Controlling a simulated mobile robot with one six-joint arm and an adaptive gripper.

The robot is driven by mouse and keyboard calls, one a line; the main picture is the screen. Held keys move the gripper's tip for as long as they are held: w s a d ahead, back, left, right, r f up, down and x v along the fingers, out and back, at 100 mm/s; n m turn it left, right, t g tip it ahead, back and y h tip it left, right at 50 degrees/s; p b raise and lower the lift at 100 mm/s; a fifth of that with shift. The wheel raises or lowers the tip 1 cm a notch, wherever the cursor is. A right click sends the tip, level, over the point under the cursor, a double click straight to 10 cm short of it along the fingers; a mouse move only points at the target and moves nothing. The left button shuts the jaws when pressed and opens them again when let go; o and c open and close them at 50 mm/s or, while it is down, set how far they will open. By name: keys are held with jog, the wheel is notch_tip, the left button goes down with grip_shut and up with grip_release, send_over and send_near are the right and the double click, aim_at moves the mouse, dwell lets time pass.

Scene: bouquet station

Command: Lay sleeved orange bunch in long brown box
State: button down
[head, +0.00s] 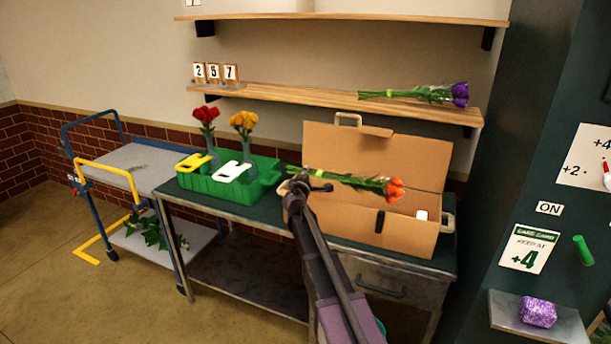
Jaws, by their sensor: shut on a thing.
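The sleeved orange bunch (396,189) lies roughly level in the head view, its orange blooms to the right and its stems to the left. My gripper (318,184) is shut on its stem part, toward the left end. The long brown box (408,234) stands open on the table, its lid (365,150) raised at the back. The bunch shows in front of the box's opening. I cannot tell how far above the box floor it is.
A green crate (225,190) with red flowers (207,117) and yellow flowers (243,122) stands left of the box. A purple bunch (459,94) lies on the shelf (330,98) above. A blue trolley (130,165) stands at the left, a green panel at the right.

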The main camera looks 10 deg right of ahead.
jog(key=shift+f+b, duration=0.35)
jog(key=shift+f, duration=0.05)
jog(key=shift+c, duration=1.7)
grip_release()
jog(key=shift+r, duration=0.2)
jog(key=r+p+v, duration=0.1)
jog(key=v, duration=1.1)
jog(key=shift+p, duration=0.3)
